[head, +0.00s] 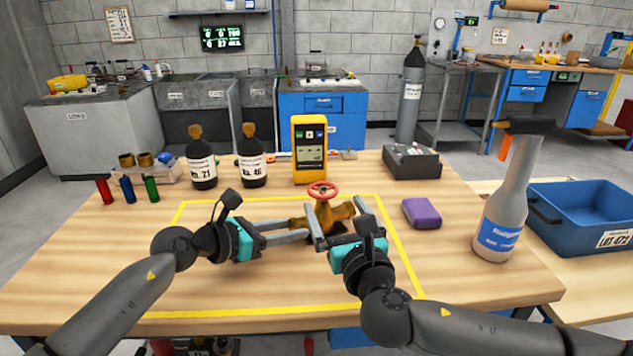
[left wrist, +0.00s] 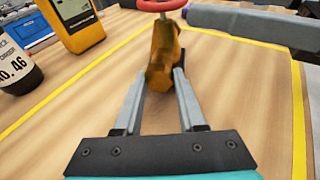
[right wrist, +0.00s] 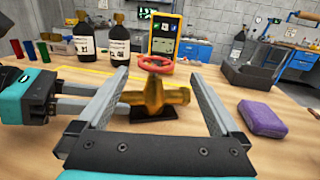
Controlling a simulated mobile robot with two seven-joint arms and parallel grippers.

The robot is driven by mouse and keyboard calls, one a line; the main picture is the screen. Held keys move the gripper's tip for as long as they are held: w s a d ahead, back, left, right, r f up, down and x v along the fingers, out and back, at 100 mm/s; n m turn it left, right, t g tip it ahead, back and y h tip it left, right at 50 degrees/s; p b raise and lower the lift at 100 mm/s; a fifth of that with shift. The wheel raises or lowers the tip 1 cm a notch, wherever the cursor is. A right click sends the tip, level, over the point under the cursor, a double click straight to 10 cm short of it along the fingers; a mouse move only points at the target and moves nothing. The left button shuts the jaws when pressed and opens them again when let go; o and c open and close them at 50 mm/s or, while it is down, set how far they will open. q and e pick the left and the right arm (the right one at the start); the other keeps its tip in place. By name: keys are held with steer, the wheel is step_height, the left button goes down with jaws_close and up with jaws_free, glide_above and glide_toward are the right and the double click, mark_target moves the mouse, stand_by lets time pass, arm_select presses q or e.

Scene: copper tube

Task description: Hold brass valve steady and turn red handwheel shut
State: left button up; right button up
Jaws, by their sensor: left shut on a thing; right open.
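The brass valve (head: 343,212) stands upright on the table inside the yellow outline, with the red handwheel (head: 322,188) on top. In the right wrist view its body (right wrist: 154,98) sits on a dark base. My left gripper (head: 306,227) comes from the left and is shut on the valve's near-left end; the left wrist view shows the brass (left wrist: 163,62) between its fingertips. My right gripper (head: 337,207) is open, its fingers on either side of the valve; in the right wrist view the handwheel (right wrist: 155,63) lies between the fingertips, with a gap on both sides.
A purple block (head: 422,213) and a grey bottle (head: 505,205) stand right of the valve. Behind it are a yellow meter (head: 310,150), two dark bottles (head: 252,160) and a black box (head: 411,162). A blue bin (head: 585,215) is far right. The table's front left is clear.

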mark_target(317, 182)
steer(key=shift+s+d+r+n+g+y, duration=0.1)
steer(key=shift+s+d+n+g+y, duration=0.15)
steer(key=shift+s+n+y, duration=0.25)
steer(key=shift+s+d+r+n+g+y, duration=0.1)
steer(key=shift+s+d+n+g+y, duration=0.15)
steer(key=shift+y, duration=0.45)
steer(key=shift+x, duration=6)
steer(key=shift+s+a, duration=0.1)
steer(key=shift+c, duration=0.2)
steer(key=c, duration=1.3)
steer(key=shift+o, duration=0.2)
steer(key=shift+m+h, duration=0.25)
steer(key=shift+h, duration=0.05)
steer(key=shift+m+h, duration=0.4)
steer(key=shift+h, duration=0.2)
steer(key=o, duration=1.3)
